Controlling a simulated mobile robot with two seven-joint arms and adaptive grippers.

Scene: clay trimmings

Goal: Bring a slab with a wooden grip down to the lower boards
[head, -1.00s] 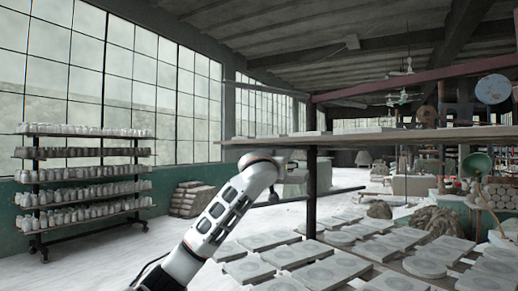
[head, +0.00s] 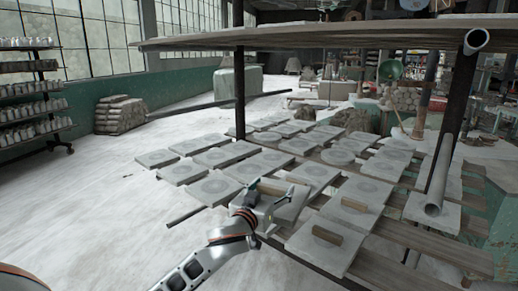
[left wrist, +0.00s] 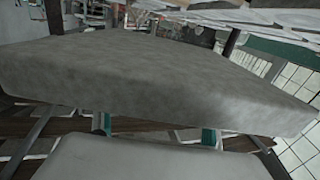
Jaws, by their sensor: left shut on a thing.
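My left gripper (head: 272,198) is low over the lower boards (head: 396,238) in the head view, shut on the wooden grip (head: 274,186) of a grey slab (head: 290,209). I cannot tell whether this slab touches the boards. The slab also fills much of the left wrist view (left wrist: 150,75), where its grip is hidden. Two more slabs with wooden grips lie on the lower boards, one in front (head: 322,250) and one to the right (head: 365,191). My right gripper is not in view.
Several plain slabs with round marks (head: 215,187) cover the lower boards behind and left. An upper shelf (head: 350,38) runs above them, with a dark post (head: 240,95) at its left. A grey pipe (head: 440,175) leans at the right. The floor (head: 120,220) at left is clear.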

